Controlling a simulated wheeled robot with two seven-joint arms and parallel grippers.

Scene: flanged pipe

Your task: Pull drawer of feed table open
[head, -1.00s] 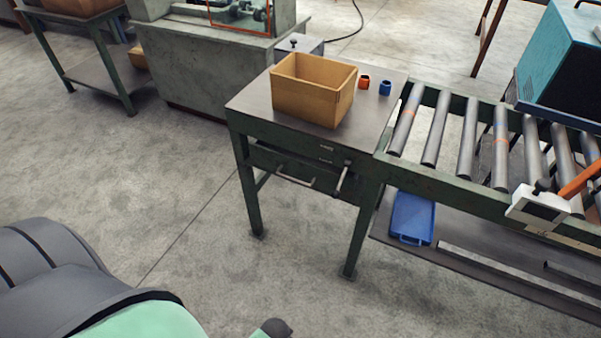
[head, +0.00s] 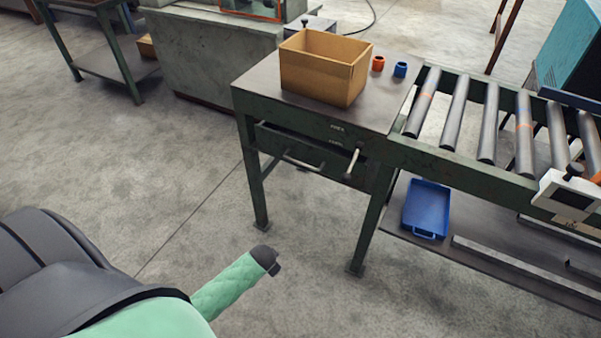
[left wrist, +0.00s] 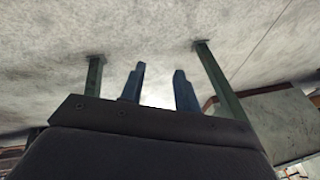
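The feed table (head: 262,88) is a dark green metal table with a grey top. A pale bar handle (head: 303,163) runs along the drawer front. A lever with a light grip (head: 352,161) sticks out at the right of the front. My left gripper (left wrist: 158,88) shows in the left wrist view as two blue fingers, apart, with nothing between them. Green legs (left wrist: 219,80) show beyond the fingers there. My right gripper is not in view.
An open cardboard box (head: 322,78), an orange cup (head: 378,63) and a blue cup (head: 400,69) stand on the table top. A roller conveyor (head: 488,120) joins at the right, with a blue tray (head: 427,207) on its lower shelf. Floor before the table is clear.

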